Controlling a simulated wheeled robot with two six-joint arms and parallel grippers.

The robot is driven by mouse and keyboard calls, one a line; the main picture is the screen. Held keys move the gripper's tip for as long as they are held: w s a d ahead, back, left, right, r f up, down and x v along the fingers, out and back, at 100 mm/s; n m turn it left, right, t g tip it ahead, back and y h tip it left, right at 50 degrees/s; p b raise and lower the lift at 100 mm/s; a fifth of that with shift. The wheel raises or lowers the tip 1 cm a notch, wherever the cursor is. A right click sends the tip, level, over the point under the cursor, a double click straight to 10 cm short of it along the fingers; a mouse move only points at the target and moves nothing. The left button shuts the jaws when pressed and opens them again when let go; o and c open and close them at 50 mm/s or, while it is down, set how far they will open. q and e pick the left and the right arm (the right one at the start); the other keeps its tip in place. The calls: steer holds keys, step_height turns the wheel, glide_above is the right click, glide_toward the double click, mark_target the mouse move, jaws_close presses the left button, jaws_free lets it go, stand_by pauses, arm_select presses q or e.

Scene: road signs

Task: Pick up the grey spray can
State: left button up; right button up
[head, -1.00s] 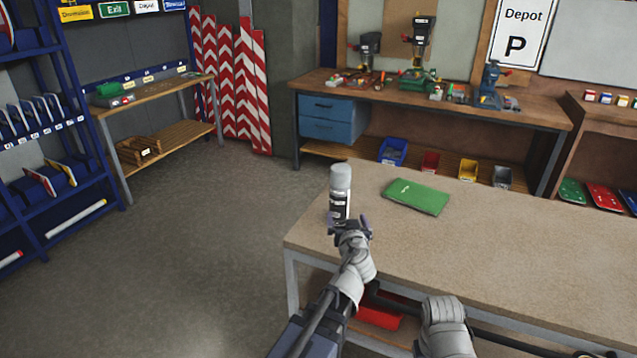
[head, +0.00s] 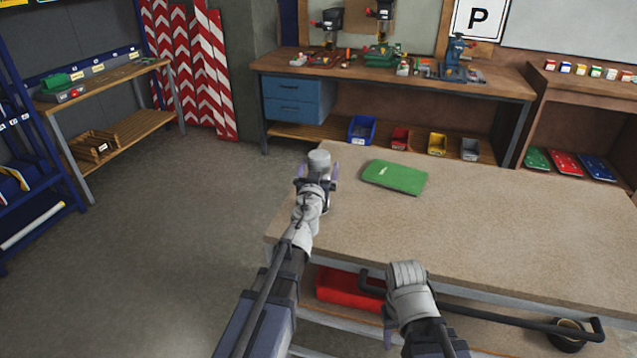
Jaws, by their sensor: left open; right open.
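The grey spray can (head: 319,160) stands near the left end of the workbench table (head: 500,215). Its rounded grey top shows, and its lower body is mostly hidden behind my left gripper. My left gripper (head: 317,182) is open at the can, with its fingers seeming to lie on either side of the body. I cannot tell if they touch it. My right gripper (head: 402,290) is low at the table's front edge, away from the can. It is open and its fingertips are hard to make out.
A green flat item (head: 395,177) lies on the table just right of the can. A red box (head: 350,290) is under the tabletop. The table surface to the right is clear. A tool bench (head: 400,80) stands behind, across open floor.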

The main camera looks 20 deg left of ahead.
arm_select(q)
steer(key=shift+w+a, duration=0.25)
steer(key=shift+w, duration=1.05)
steer(key=shift+w+a, duration=0.25)
steer(key=shift+w, duration=1)
steer(key=shift+s+r, duration=0.1)
jaws_close()
